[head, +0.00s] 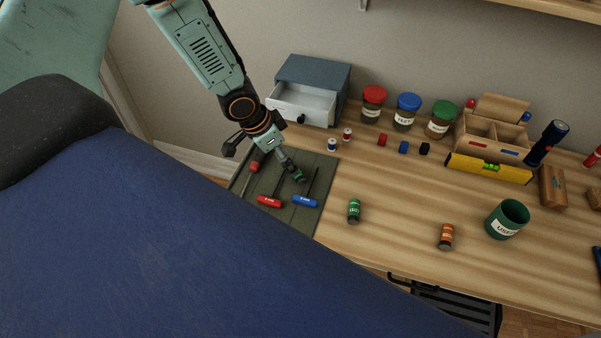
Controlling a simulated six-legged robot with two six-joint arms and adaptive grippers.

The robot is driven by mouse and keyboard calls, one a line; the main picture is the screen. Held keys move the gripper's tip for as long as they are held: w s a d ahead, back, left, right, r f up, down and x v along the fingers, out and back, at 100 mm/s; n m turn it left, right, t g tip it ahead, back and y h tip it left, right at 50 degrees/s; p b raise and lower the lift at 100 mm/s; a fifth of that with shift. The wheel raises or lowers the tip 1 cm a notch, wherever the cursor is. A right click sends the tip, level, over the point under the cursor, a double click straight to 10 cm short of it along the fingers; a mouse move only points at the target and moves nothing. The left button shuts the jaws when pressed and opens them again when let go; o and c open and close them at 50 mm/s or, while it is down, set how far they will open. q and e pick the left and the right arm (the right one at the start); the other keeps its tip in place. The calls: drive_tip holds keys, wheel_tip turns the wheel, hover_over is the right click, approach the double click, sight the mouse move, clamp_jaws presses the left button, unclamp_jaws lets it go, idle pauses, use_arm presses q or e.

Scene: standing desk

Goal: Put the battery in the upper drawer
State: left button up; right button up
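A green cylinder (354,210) and an orange cylinder (446,237), both battery-like with printed labels, stand on the wooden desk; I cannot tell for certain which is the battery. A grey-blue drawer cabinet (318,72) stands at the back, with a light-coloured drawer (303,101) pulled out. The open drawer has a dark knob, and its visible floor looks empty. My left gripper (285,160) hangs over the green tool mat, in front of the drawer and apart from both cylinders. Its fingers blend with a dark and green piece below them, so its opening is unclear. My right gripper is out of view.
The tool mat (303,216) holds red and blue T-handled tools. Small spools, coloured blocks and lidded jars (407,112) line the back. A wooden caddy (492,127), yellow level (489,169) and green mug (507,219) are at right. Desk around the cylinders is clear.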

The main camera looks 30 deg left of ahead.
use_arm(q)
drive_tip(key=shift+a+x, duration=0.2)
drive_tip(key=shift+x, duration=0.8)
drive_tip(key=shift+w+d+f, duration=0.15)
drive_tip(key=shift+d+f, duration=0.1)
drive_tip(key=shift+f, duration=0.3)
drive_tip(key=x, duration=0.3)
drive_tip(key=shift+f+b, duration=0.2)
drive_tip(key=shift+b, duration=0.1)
drive_tip(key=shift+w+f, duration=0.4)
drive_tip(key=shift+f, duration=0.15)
drive_tip(key=shift+s+d+r, duration=0.1)
drive_tip(key=shift+s+r, duration=0.1)
drive_tip(key=shift+c, duration=1.1)
drive_tip(key=shift+w+f, duration=0.1)
drive_tip(key=shift+w, duration=0.05)
drive_tip(key=c, duration=1.2)
drive_tip(key=shift+o, duration=0.2)
wheel_tip(320, 180, up, 10)
drive_tip(key=p, duration=0.5)
